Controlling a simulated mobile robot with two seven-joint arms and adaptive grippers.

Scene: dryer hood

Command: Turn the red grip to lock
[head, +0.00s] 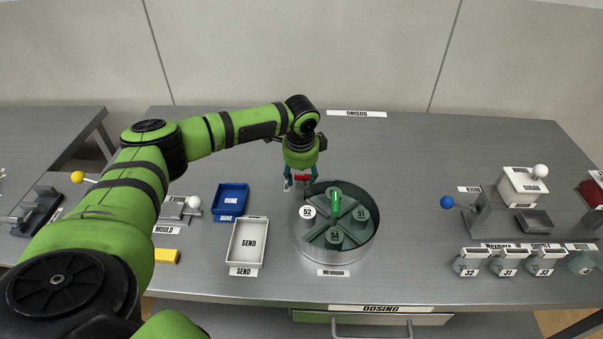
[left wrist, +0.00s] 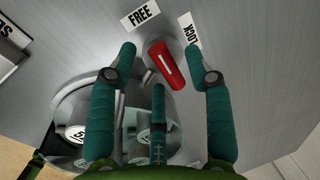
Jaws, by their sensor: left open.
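The red grip (left wrist: 166,65) is a short bar on the grey table, beside the round metal drum. In the left wrist view it lies slanted, its upper end between the white FREE label (left wrist: 140,14) and the LOCK label (left wrist: 190,30). My left gripper (left wrist: 161,52) is open, with teal fingers on either side of the grip and a third finger below it; I cannot tell whether any touches. In the head view the left gripper (head: 300,184) is just behind the drum and mostly hides the grip. My right gripper is not in view.
The round drum (head: 300,245) holds several numbered cups and a green handle (head: 336,199), close in front of the gripper. A blue tray (head: 231,188) and a white SEND tray (head: 234,258) are left of it. The table between the drum and the blue-knobbed lever (head: 447,202) is clear.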

